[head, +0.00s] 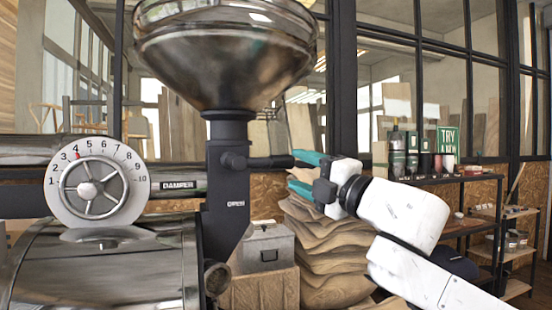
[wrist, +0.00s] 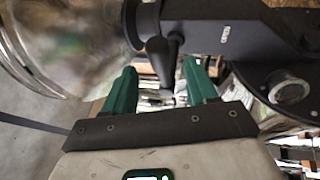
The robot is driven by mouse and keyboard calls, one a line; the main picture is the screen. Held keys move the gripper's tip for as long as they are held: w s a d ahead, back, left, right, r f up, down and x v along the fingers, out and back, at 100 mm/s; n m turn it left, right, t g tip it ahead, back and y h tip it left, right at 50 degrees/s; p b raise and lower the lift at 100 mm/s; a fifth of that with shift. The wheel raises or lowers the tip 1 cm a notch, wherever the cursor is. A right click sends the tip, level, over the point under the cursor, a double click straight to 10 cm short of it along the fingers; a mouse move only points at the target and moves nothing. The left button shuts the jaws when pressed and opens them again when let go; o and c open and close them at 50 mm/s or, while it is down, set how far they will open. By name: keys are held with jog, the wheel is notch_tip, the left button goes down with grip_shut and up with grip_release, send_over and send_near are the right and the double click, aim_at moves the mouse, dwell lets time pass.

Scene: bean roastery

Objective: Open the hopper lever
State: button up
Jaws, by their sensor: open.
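The hopper lever (head: 262,162) is a dark handle sticking out sideways to the right from the black neck under the hopper (head: 225,50). It lies roughly level. An OPEN label (head: 236,203) is on the neck below it. My gripper (head: 293,170) has teal fingers and is open at the lever's right end, the upper finger close to the tip. In the wrist view the lever (wrist: 164,52) points toward my gripper (wrist: 158,68), its end between the two spread fingers. I cannot tell whether either finger touches it.
A round numbered dial (head: 97,184) and a DAMPER label (head: 178,184) are at the left, above a metal drum (head: 105,265). A grey metal box (head: 266,246) and stacked sacks (head: 325,255) stand below my gripper. A dark shelf (head: 465,180) with goods is at the right.

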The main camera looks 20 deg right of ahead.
aim_at(276, 161)
jog(key=p+x, duration=0.1)
jog(key=x, duration=0.7)
jog(key=shift+w+p, duration=0.1)
jog(key=shift+p, duration=0.2)
jog(key=shift+a, duration=0.1)
jog(key=shift+c, duration=0.3)
grip_shut()
